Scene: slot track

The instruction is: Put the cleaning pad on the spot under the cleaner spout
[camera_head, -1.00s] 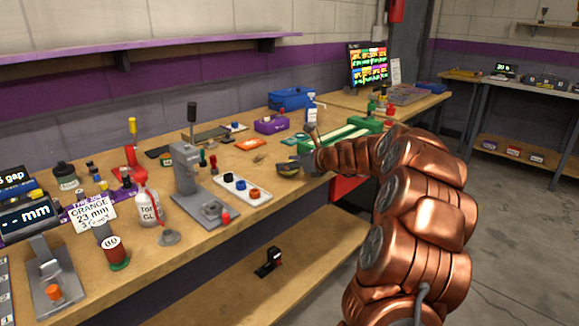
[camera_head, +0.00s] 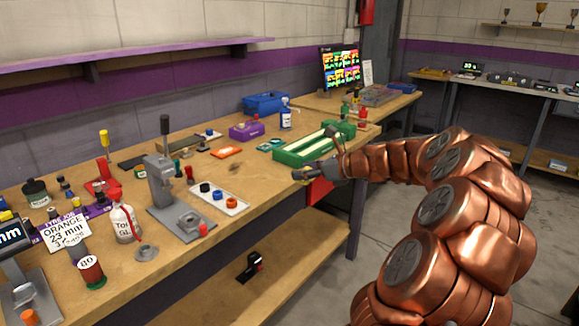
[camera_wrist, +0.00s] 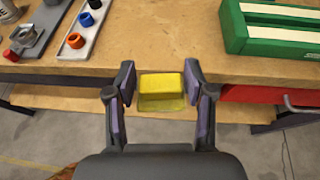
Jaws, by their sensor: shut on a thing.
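The yellow cleaning pad (camera_wrist: 161,88) is between the two fingers of my gripper (camera_wrist: 157,84) in the wrist view. My gripper is shut on it, at the bench's front edge.
The green box (camera_head: 308,150) lies between my gripper and the bottle; it also shows in the wrist view (camera_wrist: 270,38). A white tray with coloured rings (camera_head: 219,197) and a grey press (camera_head: 160,180) stand to the left. A purple box (camera_head: 246,131) is left of the bottle.

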